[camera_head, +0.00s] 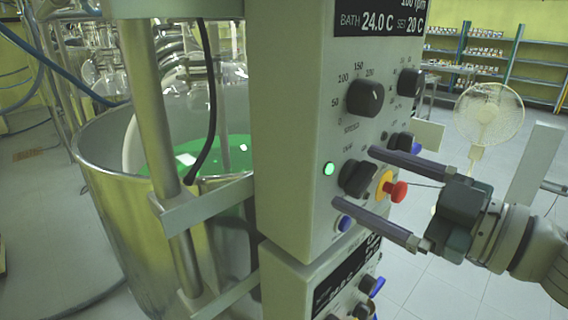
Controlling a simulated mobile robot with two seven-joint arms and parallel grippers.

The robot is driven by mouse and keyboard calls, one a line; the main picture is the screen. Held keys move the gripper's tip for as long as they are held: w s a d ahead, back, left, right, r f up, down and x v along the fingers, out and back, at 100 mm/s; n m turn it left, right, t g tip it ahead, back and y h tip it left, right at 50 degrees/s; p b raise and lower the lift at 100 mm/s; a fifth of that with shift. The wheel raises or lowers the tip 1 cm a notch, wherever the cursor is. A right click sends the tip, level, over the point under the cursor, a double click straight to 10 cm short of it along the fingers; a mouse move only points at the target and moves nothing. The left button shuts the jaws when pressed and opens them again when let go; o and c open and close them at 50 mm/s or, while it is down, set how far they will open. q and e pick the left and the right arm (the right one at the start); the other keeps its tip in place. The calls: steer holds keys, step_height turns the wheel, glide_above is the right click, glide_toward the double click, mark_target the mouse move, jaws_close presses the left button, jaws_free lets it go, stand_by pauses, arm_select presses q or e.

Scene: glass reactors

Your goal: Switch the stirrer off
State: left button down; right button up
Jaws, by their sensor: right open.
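The control box (290,120) shows dials and a lit display (380,22) reading BATH 24.0 C, SET 20 C and an rpm figure. A large black dial (365,97) with a numbered scale sits in its upper part. Below it is a black knob (355,178) with a lit green lamp (328,169) to its left; its small label is unreadable. My right gripper (357,177) is open, its two fingers above and below this knob. I cannot tell whether they touch it. My left gripper is out of view.
A red button (396,191) on a yellow base (383,185) lies between the right gripper's fingers in the picture. A metal vessel (125,220) with green liquid (225,155) stands left. A second control box (300,285) is below. A fan (488,115) stands behind, right.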

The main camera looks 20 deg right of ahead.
steer(key=shift+c, duration=0.2)
steer(key=c, duration=1.3)
